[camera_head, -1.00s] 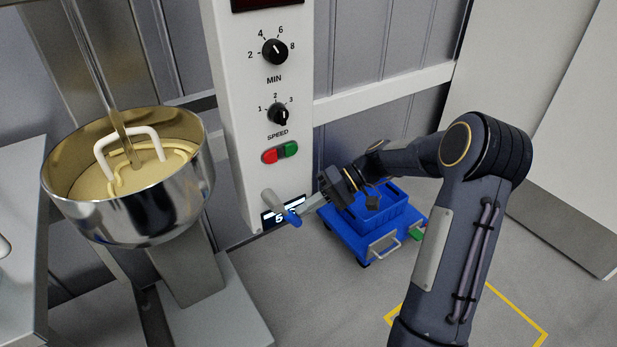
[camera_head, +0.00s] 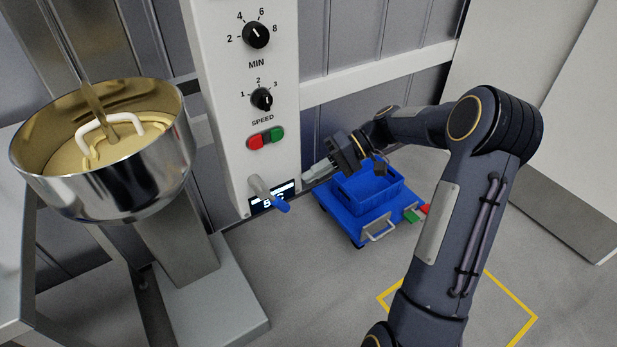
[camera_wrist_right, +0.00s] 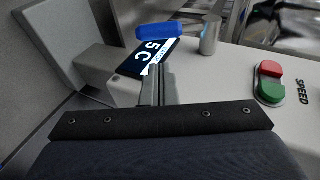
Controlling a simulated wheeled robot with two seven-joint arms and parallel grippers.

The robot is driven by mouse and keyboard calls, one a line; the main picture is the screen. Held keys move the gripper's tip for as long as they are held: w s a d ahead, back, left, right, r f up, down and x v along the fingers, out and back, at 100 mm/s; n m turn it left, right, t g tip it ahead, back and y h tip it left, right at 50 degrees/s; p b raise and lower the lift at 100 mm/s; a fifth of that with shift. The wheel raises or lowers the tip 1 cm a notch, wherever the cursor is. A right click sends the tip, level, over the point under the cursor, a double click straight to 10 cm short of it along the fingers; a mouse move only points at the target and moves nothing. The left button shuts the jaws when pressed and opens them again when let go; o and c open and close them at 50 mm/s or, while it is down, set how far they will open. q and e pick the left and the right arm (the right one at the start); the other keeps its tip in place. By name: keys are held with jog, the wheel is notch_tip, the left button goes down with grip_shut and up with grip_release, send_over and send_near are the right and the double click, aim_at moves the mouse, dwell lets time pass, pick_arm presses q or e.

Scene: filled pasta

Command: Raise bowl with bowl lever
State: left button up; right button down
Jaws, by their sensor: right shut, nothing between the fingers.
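The bowl lever (camera_head: 268,194) is a grey stub with a blue grip at the bottom of the white control panel. It points down and right. In the right wrist view its blue grip (camera_wrist_right: 160,31) lies just past my fingertips. The shiny metal bowl (camera_head: 105,185) stands at the left under the mixer, with yellow filling and a white curved tool inside. My right gripper (camera_head: 314,178) is shut and empty, just right of the lever and slightly higher in the picture, apparently apart from it. Its closed fingers (camera_wrist_right: 158,84) show in the wrist view. My left gripper is out of view.
A blue cart (camera_head: 345,222) with a blue crate stands on the floor behind my right gripper. Open floor lies at the front.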

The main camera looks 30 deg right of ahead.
jog(key=v, duration=0.7)
jog(key=shift+d+r, duration=0.25)
jog(key=shift+r, duration=0.05)
jog(key=shift+s+a, duration=0.1)
jog(key=s+a+r+h, duration=0.5)
jog(key=s+a, duration=0.5)
jog(key=s, duration=0.1)
jog(key=s+a+f+m+t+h, duration=0.1)
jog(key=s+a+f+t+h, duration=0.15)
jog(key=s, duration=0.35)
jog(key=s+a+f+t+h, duration=0.1)
jog(key=s+a+f, duration=0.15)
jog(key=s, duration=0.35)
notch_tip(320, 180, up, 12)
jog(key=p, duration=1.3)
jog(key=shift+d, duration=0.4)
jog(key=shift+w+r, duration=0.1)
jog(key=shift+w, duration=0.05)
